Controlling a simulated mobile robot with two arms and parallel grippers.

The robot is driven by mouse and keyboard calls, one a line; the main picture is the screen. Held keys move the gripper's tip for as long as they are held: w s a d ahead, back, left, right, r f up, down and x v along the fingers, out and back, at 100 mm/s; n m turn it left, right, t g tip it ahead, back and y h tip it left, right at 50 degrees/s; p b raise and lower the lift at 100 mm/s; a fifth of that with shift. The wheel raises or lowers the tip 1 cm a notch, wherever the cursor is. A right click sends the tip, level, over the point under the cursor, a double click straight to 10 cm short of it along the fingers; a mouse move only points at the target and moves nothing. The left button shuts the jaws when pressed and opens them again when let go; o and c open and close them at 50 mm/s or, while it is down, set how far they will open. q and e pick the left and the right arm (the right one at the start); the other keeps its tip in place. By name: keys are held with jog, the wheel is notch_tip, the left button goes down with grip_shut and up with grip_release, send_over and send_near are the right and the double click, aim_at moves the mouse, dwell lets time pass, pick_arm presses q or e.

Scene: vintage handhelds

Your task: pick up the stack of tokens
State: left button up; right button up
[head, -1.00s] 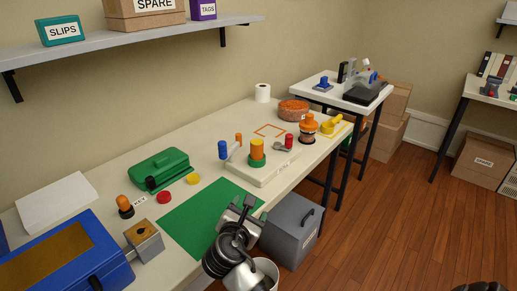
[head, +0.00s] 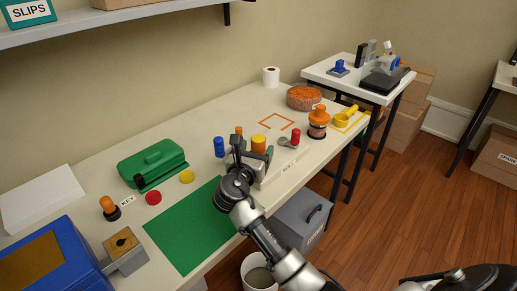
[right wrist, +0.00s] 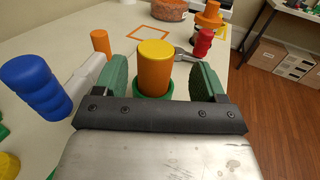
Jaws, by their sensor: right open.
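The stack of tokens (head: 258,142) is an orange cylinder with a yellow top, partly hidden by my right gripper in the head view. In the right wrist view the stack (right wrist: 155,68) stands upright in a green round base (right wrist: 153,97). My right gripper (head: 253,155) is open, with one finger on each side of the stack. In the right wrist view its green-padded fingers (right wrist: 160,80) show gaps to the orange cylinder on both sides. My left gripper is not in view.
A blue peg (head: 219,147) and a red-topped peg (head: 295,136) stand near the stack. An orange-outlined square (head: 276,121) behind is clear.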

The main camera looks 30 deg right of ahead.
aim_at(260, 135)
jog(key=x, duration=0.4)
jog(key=shift+w+f, duration=0.25)
jog(key=shift+w, duration=0.15)
jog(key=shift+w+d, duration=0.3)
jog(key=shift+d, duration=0.05)
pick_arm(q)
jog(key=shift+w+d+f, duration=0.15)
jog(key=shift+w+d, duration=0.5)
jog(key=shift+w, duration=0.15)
pick_arm(e)
jog(key=c, duration=1.1)
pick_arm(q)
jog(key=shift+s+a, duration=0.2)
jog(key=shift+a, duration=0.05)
pick_arm(e)
jog(key=shift+o, duration=0.2)
jog(key=shift+r, duration=0.15)
notch_tip(260, 135, up, 4)
jog(key=shift+r+p, duration=0.2)
jog(key=shift+p, duration=0.15)
pick_arm(q)
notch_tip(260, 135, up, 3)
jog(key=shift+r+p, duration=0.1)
jog(key=shift+p, duration=0.95)
pick_arm(e)
jog(key=s+d+r, duration=0.6)
jog(key=s, duration=0.4)
jog(key=shift+r, duration=0.2)
